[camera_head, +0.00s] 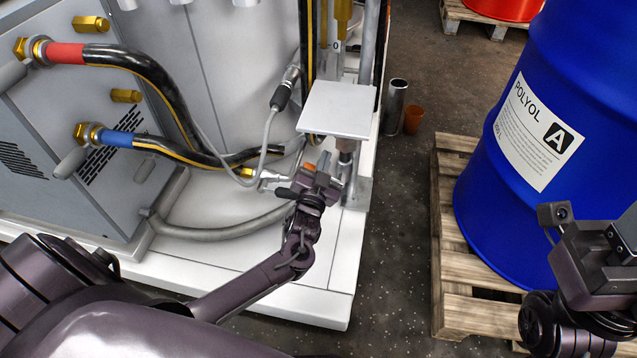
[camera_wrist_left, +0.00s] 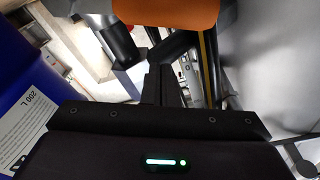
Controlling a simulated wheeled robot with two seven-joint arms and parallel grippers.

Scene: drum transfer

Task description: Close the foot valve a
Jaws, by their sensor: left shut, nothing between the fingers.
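An orange handle (camera_head: 309,167), which looks like that of foot valve a, shows just behind my left gripper, below a square light plate. In the left wrist view, the orange handle (camera_wrist_left: 168,14) fills the top middle, close to the fingers. My left gripper (camera_head: 323,165) is shut and empty beside the handle; its dark fingers (camera_wrist_left: 160,84) are together in the wrist view. I cannot tell whether they touch the handle. The valve body is mostly hidden by the gripper.
The light plate (camera_head: 338,109) stands over the work spot. Red-marked (camera_head: 66,53) and blue-marked (camera_head: 117,138) hoses run from the grey machine (camera_head: 60,190) at left. A blue drum (camera_head: 540,200) stands on a wooden pallet (camera_head: 452,255) at right.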

